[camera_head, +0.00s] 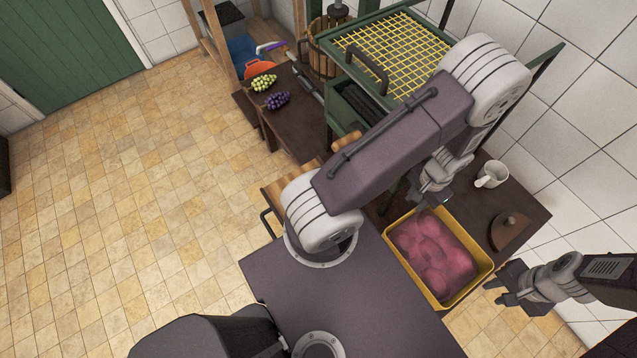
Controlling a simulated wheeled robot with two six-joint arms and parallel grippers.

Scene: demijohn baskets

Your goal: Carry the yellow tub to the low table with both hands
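The yellow tub (482,267) stands at the lower right, filled with pink, rounded contents. My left gripper (424,203) is at the tub's far rim, pointing down; its fingertips are small and partly hidden, so I cannot tell whether they touch the rim. My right gripper (500,285) is just beyond the tub's right rim, with its dark fingers spread and nothing between them. A low dark-brown table (300,128) stands at the upper middle, with green grapes (263,82) and purple grapes (277,100) on it.
A dark table (525,208) by the wall holds a white mug (491,174) and a brown half-round lid (508,230). A green frame with a yellow grid (395,50) stands behind my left arm. The tiled floor (140,200) at left is clear.

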